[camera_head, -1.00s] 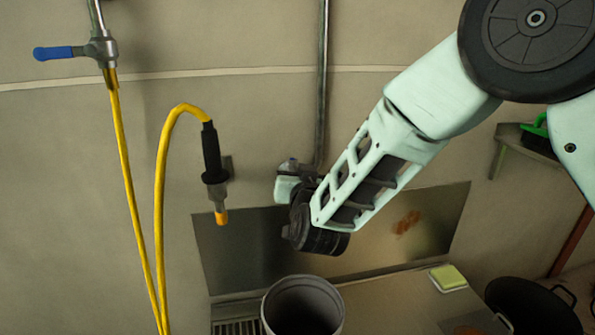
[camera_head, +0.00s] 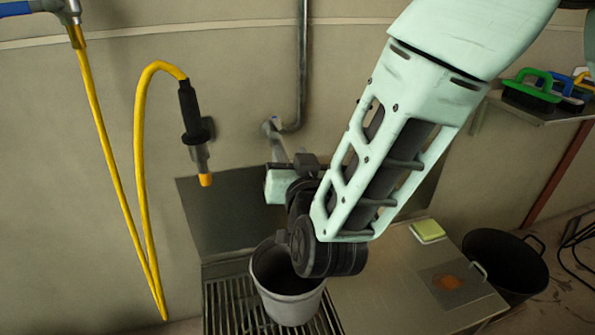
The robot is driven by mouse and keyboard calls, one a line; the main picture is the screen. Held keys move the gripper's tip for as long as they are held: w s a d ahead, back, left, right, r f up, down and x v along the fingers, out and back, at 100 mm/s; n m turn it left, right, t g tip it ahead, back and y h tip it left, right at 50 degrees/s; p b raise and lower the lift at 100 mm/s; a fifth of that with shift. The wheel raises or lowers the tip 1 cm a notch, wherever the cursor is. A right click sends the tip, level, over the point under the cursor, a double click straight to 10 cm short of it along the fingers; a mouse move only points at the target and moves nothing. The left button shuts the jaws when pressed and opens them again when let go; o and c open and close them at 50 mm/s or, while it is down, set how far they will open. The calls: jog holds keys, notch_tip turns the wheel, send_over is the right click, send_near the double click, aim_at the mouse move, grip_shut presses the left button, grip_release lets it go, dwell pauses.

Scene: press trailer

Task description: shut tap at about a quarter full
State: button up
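A grey bucket (camera_head: 291,307) stands upright on a slatted drain grate (camera_head: 228,306). My wrist hangs over its rim and hides part of its inside, so I cannot see a water level. A metal wall tap (camera_head: 275,142), with a small blue part on top, is at the foot of a vertical pipe. My gripper (camera_head: 303,165) is by the lower end of this tap, above the bucket. Its fingers are mostly hidden by my wrist, so contact and opening cannot be told. Another tap with a blue lever (camera_head: 14,9) is at the top left, joined to a yellow hose.
A yellow hose (camera_head: 143,140) with a black nozzle (camera_head: 192,117) hangs left of my arm. A metal counter (camera_head: 385,280) carries a yellow-green sponge (camera_head: 428,230). A black tub (camera_head: 505,263) is at right. A shelf (camera_head: 545,115) holds brushes.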

jog(key=v, duration=0.5)
jog(key=shift+s, duration=0.1)
jog(key=s+f+n+g+y, duration=0.2)
jog(key=s+f+n+g, duration=0.25)
jog(key=s+g, duration=0.5)
jog(key=s+d+n+g+h, duration=0.3)
jog(key=s+d+g+h, duration=0.4)
jog(key=s+d, duration=0.6)
notch_tip(320, 180, up, 20)
jog(key=w+d+y+p, duration=0.1)
jog(key=w+p, duration=0.1)
jog(key=p, duration=1.8)
jog(key=shift+d+r+g, duration=0.25)
jog(key=shift+d+g, duration=0.05)
jog(key=shift+g, duration=0.15)
